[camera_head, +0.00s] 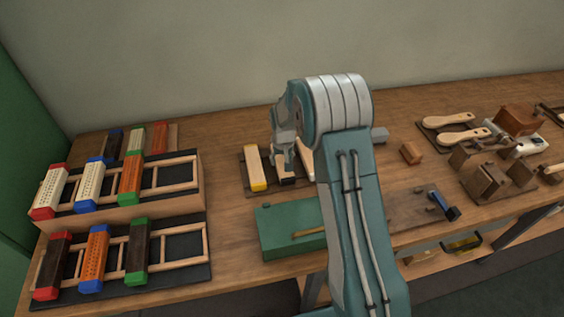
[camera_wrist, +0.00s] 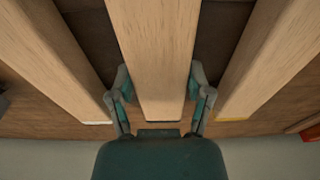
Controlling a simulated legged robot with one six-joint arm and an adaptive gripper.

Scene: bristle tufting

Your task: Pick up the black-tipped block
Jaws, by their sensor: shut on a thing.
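The black-tipped block (camera_head: 287,172) is a pale wooden bar, the middle one of three on a dark mat (camera_head: 246,183). Its near end looks dark in the head view. My gripper (camera_head: 284,158) reaches down over it. In the wrist view my gripper (camera_wrist: 160,98) has one finger on each side of the middle block (camera_wrist: 155,50), shut on it. I cannot tell whether the block is clear of the mat.
A yellow-tipped block (camera_head: 255,168) lies left of the held one. Another pale block (camera_head: 306,158) lies to its right, partly behind my arm. A green box (camera_head: 275,228) stands in front. Racks of coloured brush blocks (camera_head: 90,185) stand at left. Wooden brushes (camera_head: 447,120) lie at right.

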